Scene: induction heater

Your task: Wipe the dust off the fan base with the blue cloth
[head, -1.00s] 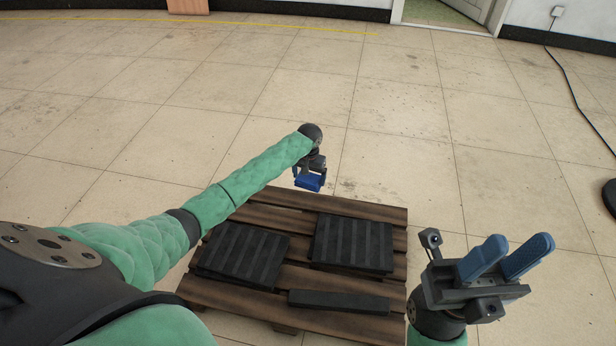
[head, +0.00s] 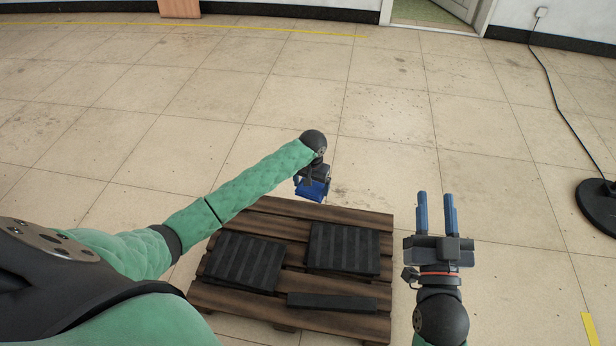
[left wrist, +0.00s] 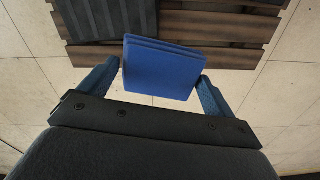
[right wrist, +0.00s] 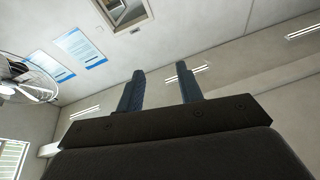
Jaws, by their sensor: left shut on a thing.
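The blue cloth (head: 312,189) is a folded block held in my left gripper (head: 312,180) beyond the far edge of the pallet. In the left wrist view the cloth (left wrist: 160,68) sits between the two fingers, which are shut on it. The fan base (head: 600,206) is a black round disc on the floor at the right edge, partly cut off. Any dust on it is too small to tell. It is well apart from both grippers. My right gripper (head: 436,197) is open and empty, right of the pallet. The fan head (right wrist: 28,82) shows in the right wrist view.
A wooden pallet (head: 215,297) with black ribbed slabs (head: 343,248) and a black bar (head: 332,302) lies in front of me. A black cable (head: 560,110) runs along the floor near the fan base. The floor between pallet and fan base is clear.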

